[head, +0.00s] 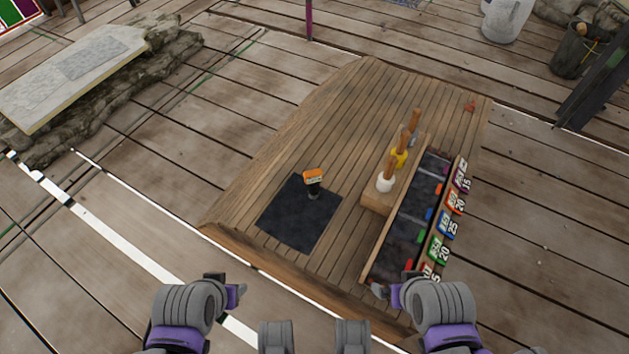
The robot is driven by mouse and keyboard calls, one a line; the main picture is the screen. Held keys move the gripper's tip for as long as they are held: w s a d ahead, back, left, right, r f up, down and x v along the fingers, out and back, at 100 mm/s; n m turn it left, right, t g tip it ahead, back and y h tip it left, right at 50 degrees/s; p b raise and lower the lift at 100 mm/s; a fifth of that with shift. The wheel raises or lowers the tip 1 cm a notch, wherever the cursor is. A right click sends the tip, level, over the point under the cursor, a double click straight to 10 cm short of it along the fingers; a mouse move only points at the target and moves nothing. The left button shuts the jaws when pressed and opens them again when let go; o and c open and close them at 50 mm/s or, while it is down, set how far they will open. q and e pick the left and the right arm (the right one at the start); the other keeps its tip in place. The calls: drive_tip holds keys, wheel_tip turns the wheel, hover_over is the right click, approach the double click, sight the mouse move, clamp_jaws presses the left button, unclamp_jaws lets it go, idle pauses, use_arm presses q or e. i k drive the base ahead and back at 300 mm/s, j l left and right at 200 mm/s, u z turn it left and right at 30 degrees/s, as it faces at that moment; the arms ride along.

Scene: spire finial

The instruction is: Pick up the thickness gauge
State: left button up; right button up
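A small device with an orange head (313,177) and a dark stem stands on a dark square mat (290,225) on the wooden table; it looks like the thickness gauge. My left gripper (240,292) is at the lower left, in front of the table's near edge and apart from the gauge. My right gripper (380,290) is at the lower right, near the front end of the long tray and apart from the gauge. The fingers of both are small and partly hidden by the wrists, so their opening is unclear.
A long dark tray (375,272) with coloured, numbered labels lies on the table's right side. Next to it a wooden block (377,203) holds several wooden-handled tools. The table (330,110) is bare behind the mat. A stone slab (75,65) lies at the upper left.

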sight(313, 177)
drive_tip(key=i+j, duration=0.15)
drive_tip(key=j, duration=0.2)
drive_tip(key=i+j, duration=0.1)
drive_tip(key=j, duration=0.2)
drive_tip(key=i+j, duration=0.15)
drive_tip(key=j, duration=0.2)
drive_tip(key=i+j, duration=0.1)
drive_tip(key=j, duration=0.25)
drive_tip(key=u, duration=0.05)
